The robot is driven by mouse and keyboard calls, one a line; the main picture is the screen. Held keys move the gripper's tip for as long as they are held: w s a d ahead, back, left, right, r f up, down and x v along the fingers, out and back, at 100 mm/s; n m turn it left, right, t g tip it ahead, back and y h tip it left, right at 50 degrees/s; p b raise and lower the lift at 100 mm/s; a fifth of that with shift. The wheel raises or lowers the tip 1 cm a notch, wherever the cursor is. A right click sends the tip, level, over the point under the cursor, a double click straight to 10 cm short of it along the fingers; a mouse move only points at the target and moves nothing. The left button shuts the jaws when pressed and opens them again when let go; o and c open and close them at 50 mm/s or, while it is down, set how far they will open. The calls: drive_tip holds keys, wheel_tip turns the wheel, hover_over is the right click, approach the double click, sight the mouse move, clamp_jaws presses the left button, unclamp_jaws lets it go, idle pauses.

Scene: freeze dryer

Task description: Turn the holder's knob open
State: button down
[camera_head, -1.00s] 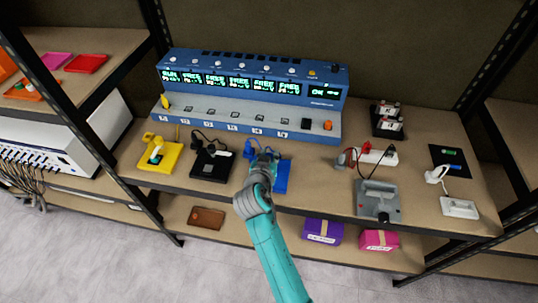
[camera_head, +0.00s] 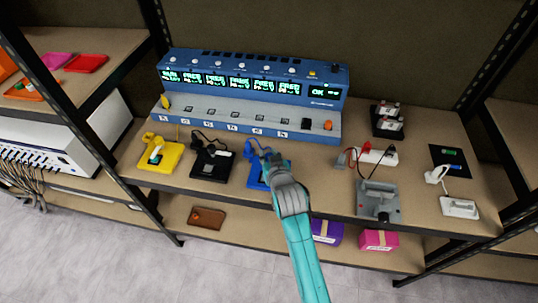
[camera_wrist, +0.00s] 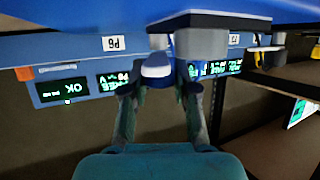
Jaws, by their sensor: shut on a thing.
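The blue holder (camera_head: 256,176) stands on the bench top, third from the left in the row of holders. In the head view my gripper (camera_head: 271,161) reaches over it from the front right and hides much of it. In the wrist view, which is upside down, the holder's blue base (camera_wrist: 90,14) fills the top. A blue knob (camera_wrist: 156,68) with a pale edge lies between my fingers, beside a grey post (camera_wrist: 202,45). My gripper (camera_wrist: 160,92) is shut on the knob. The exact finger contact is partly hidden.
A yellow holder (camera_head: 170,160) and a black holder (camera_head: 205,172) stand to the left. A grey holder (camera_head: 364,205) stands to the right, near a white power strip (camera_head: 372,157). The blue instrument (camera_head: 240,85) with lit displays stands behind.

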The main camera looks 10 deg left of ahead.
drive_tip(key=n+g+y, duration=0.2)
drive_tip(key=n+y, duration=0.1)
drive_tip(key=n+g+y, duration=0.3)
drive_tip(key=n, duration=0.1)
drive_tip(key=shift+w+d, duration=0.1)
drive_tip(key=shift+w, duration=0.05)
drive_tip(key=n+g+y, duration=0.2)
drive_tip(key=n+g, duration=0.2)
drive_tip(key=shift+g, duration=0.3)
drive_tip(key=shift+n+g, duration=0.9)
drive_tip(key=shift+g, duration=0.2)
drive_tip(key=shift+n+g, duration=0.3)
drive_tip(key=shift+f, duration=0.1)
drive_tip(key=c, duration=0.9)
unclamp_jaws()
drive_tip(key=v, duration=1.2)
drive_tip(key=shift+f, duration=0.2)
